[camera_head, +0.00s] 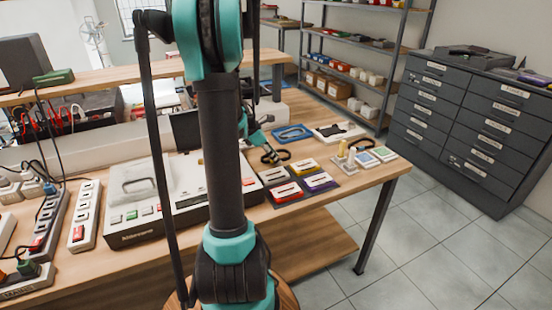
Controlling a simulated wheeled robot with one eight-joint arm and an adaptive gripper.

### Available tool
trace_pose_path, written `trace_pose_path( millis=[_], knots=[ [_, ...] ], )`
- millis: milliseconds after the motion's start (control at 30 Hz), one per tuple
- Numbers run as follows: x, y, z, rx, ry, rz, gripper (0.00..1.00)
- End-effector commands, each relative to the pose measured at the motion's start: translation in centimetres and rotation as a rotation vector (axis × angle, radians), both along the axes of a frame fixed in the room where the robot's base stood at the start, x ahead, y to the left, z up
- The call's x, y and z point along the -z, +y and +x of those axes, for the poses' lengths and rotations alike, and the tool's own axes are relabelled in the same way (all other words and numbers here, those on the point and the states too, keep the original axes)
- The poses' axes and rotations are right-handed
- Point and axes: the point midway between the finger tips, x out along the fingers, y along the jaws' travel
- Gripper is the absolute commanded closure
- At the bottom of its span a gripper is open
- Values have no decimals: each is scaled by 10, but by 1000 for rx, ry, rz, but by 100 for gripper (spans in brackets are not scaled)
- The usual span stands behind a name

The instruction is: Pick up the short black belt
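A small black loop (281,157) lies on or just above the wooden workbench (376,173), right of the arm's column. It may be the short black belt, but it is too small to be sure. A black piece also lies on a white tray (328,136) farther right; its shape is unclear. My gripper (266,147) seems to be at the end of the teal and dark arm part just above the loop. Its fingers are small and partly merge with the dark loop, so I cannot tell whether they are open, shut or touching it.
A blue tray (293,133) lies behind the loop. Several coloured cards on dark mats (322,181) lie in front. Small bottles and boxes (366,158) stand near the bench's right end. A large white-topped device (150,195) and power strips (85,215) fill the left.

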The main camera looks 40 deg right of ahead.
Motion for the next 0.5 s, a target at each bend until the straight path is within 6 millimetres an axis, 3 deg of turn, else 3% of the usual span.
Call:
trace_pose_path(
  millis=[100,400,500],
  knots=[
    [0,0,0,0,0,0,65],
    [0,0,0,0,0,0,100],
    [0,0,0,0,0,0,100]
  ],
)
